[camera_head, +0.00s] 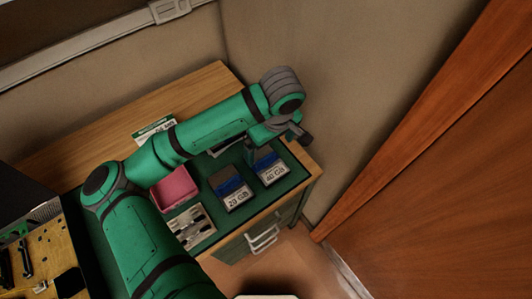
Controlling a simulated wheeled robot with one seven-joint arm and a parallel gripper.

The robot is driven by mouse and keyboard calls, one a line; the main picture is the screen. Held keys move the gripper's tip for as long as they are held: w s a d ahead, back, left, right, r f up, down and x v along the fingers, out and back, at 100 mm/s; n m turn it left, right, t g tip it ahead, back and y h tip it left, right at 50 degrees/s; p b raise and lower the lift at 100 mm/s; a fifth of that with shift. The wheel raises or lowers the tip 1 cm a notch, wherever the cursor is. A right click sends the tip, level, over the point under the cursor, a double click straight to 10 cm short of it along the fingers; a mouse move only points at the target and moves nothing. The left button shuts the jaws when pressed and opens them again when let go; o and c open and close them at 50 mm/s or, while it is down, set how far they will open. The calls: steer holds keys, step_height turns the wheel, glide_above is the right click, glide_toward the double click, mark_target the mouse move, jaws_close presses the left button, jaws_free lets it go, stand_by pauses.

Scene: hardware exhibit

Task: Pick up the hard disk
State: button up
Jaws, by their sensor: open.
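Two dark grey box-like units with blue faces and white labels sit side by side on a green mat (296,178) on the wooden cabinet top. The left hard disk unit (230,186) reads "20 GB". The right hard disk unit (268,167) reads "40 GB". A light, flat item (228,147) lies behind them, mostly hidden under my arm. I cannot tell which unit the task means. My gripper (277,143) is open, just above and behind the right unit. Its fingers partly cover that unit's back edge, and I cannot tell if they touch it.
A pink tray (174,189) and a white tray with small tools (191,227) lie left of the units. A green and white card (154,130) stands behind. Walls close off the back and right. A brown wooden panel (450,190) stands at right.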

mark_target(266, 159)
steer(key=f, duration=0.4)
steer(key=shift+w+a+f, duration=0.15)
steer(key=shift+w+f, duration=0.1)
steer(key=shift+f, duration=0.1)
steer(key=shift+w+a+f, duration=0.1)
steer(key=shift+a+f, duration=0.05)
steer(key=shift+f, duration=0.7)
steer(key=shift+w+a+f, duration=0.15)
steer(key=shift+f, duration=0.65)
steer(key=shift+w+a+f, duration=0.1)
steer(key=shift+a+f, duration=0.05)
steer(key=shift+f, duration=0.7)
steer(key=c, duration=0.9)
